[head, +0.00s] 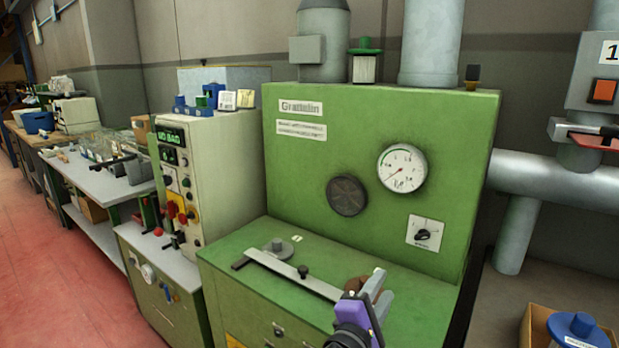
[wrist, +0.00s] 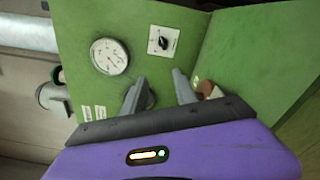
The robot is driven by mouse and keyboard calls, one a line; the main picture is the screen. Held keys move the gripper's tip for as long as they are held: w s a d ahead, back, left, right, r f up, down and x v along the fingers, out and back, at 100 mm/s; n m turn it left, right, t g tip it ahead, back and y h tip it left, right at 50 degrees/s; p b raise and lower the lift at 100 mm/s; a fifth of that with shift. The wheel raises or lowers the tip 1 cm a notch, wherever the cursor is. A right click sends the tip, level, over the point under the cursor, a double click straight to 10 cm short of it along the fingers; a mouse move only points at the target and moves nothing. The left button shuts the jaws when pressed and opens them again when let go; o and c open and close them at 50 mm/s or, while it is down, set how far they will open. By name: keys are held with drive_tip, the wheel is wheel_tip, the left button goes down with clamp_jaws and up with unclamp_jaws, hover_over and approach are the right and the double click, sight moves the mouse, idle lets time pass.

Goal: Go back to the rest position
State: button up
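My gripper (head: 381,284) is above the right part of the green machine's worktop in the head view. In the wrist view my gripper (wrist: 159,76) has its two grey fingers apart, with only the machine's green front behind the gap. A brown rounded thing (head: 356,284), which may be a cork stopper, shows just left of the fingers in the head view. A brown thing (wrist: 208,90) also shows right of the fingers in the wrist view, outside the gap. I cannot tell whether either touches my gripper.
The green machine (head: 300,190) carries a gauge (head: 402,168) and a round dark grille (head: 346,195). A long metal lever (head: 295,275) lies across its worktop. A cardboard box (head: 540,325) with a blue-topped thing (head: 577,328) stands at the lower right. Red floor (head: 50,280) is clear at left.

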drive_tip(key=s+a+f+m+t+y, duration=0.1)
drive_tip(key=a+t+y, duration=0.2)
drive_tip(key=a+y, duration=0.35)
drive_tip(key=s+f+m+y, duration=0.4)
drive_tip(key=s+f+y, duration=0.15)
drive_tip(key=s, duration=0.65)
drive_tip(key=s+d+m+g, duration=0.1)
drive_tip(key=s+d+m, duration=0.2)
drive_tip(key=s, duration=0.9)
drive_tip(key=s+d+m+g+h+p, duration=0.1)
drive_tip(key=s+d+m, duration=0.3)
drive_tip(key=s, duration=0.8)
drive_tip(key=s+d+m+g+h+p, duration=0.1)
drive_tip(key=s+d+m, duration=0.3)
drive_tip(key=s, duration=0.7)
drive_tip(key=shift+s+d+f, duration=0.35)
drive_tip(key=shift+s+d, duration=0.05)
drive_tip(key=shift+d, duration=0.25)
idle(0.3)
